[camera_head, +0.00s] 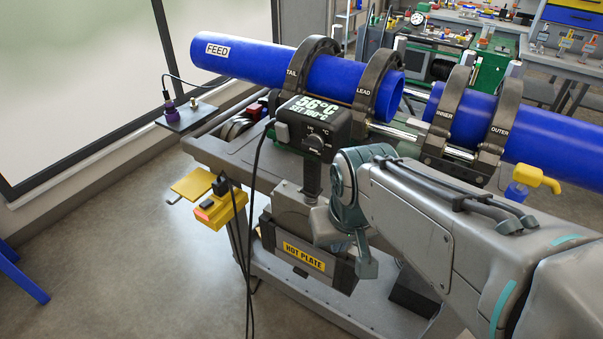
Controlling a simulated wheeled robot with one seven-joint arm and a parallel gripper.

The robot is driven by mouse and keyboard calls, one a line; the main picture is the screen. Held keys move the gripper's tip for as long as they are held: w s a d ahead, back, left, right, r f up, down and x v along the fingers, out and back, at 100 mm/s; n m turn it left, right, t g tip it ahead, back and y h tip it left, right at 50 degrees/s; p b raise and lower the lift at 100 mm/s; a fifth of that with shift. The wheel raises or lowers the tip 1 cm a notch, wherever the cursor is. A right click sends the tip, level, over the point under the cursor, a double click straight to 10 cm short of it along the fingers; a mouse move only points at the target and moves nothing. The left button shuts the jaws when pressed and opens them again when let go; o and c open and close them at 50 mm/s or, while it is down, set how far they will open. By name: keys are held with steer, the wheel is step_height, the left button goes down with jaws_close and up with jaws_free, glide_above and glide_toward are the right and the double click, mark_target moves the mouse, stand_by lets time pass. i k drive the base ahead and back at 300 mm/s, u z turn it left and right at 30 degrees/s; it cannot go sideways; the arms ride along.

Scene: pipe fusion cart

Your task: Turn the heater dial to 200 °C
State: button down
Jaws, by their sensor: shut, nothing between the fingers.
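The heater control box (312,120) stands on a post at the front edge of the cart. Its lit display (315,107) reads 56°C, with a smaller SET line that looks like 180°C, though its middle digit is hard to read. The round dark heater dial (316,142) is below the display and uncovered; its pointer is too small to read. My arm comes in from the lower right. My gripper (350,238) hangs below the wrist, in front of the hot plate, apart from and below the dial. It is shut and empty; its fingertips are partly hidden.
The hot plate holder (305,255) is under the box. Blue pipes (245,58) lie in clamps (378,82) behind it. A yellow-handled tool (537,178) lies beyond my arm.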

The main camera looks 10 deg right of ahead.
mark_target(314, 143)
steer(key=z, duration=1.85)
steer(key=k, duration=0.45)
steer(key=u, duration=0.5)
